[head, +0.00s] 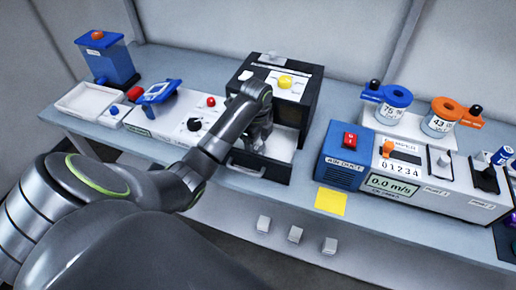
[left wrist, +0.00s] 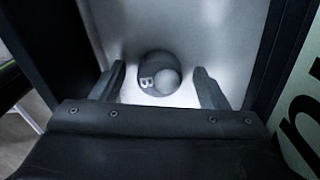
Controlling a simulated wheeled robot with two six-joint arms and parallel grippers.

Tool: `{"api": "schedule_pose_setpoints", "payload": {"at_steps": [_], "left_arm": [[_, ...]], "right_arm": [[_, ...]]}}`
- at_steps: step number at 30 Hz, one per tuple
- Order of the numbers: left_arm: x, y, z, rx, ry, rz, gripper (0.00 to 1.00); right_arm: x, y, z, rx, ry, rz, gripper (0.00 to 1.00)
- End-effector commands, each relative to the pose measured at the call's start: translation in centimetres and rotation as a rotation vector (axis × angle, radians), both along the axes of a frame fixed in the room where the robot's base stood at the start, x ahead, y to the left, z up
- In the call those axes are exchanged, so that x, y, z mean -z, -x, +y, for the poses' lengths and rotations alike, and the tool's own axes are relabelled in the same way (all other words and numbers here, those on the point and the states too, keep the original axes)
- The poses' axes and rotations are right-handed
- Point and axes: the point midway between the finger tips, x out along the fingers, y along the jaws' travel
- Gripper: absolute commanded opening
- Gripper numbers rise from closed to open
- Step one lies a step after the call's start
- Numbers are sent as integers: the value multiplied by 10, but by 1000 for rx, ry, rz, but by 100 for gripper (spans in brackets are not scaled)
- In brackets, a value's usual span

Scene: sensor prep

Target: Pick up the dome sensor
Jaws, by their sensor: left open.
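My left gripper (left wrist: 160,86) is open, with one finger on each side of the sensor. In the head view my left gripper (head: 255,140) reaches down into the front of the black box (head: 297,85) and hides the sensor. My right gripper is not in view.
A white unit with a red button (head: 211,101) stands left of the box. A blue-fronted air duct unit (head: 343,158) stands close on its right. A yellow note (head: 330,201) lies on the bench front. The tray walls flank my left gripper closely.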

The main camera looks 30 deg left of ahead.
Motion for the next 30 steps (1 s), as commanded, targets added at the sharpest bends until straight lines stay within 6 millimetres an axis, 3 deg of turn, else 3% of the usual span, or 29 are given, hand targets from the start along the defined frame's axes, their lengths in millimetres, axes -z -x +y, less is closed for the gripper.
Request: {"api": "schedule_pose_setpoints", "payload": {"at_steps": [1, 12, 23, 28, 30], "left_arm": [[0, 0, 0, 0, 0, 0, 66], [0, 0, 0, 0, 0, 0, 19], [-7, -1, 0, 0, 0, -2, 19], [-28, -1, 0, 2, -2, -6, 19], [-39, 0, 0, 1, 0, 0, 19]], "right_arm": [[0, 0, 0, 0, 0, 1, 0], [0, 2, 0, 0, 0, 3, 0], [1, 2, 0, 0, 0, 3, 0], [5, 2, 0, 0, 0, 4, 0], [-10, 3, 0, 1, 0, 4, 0]]}}
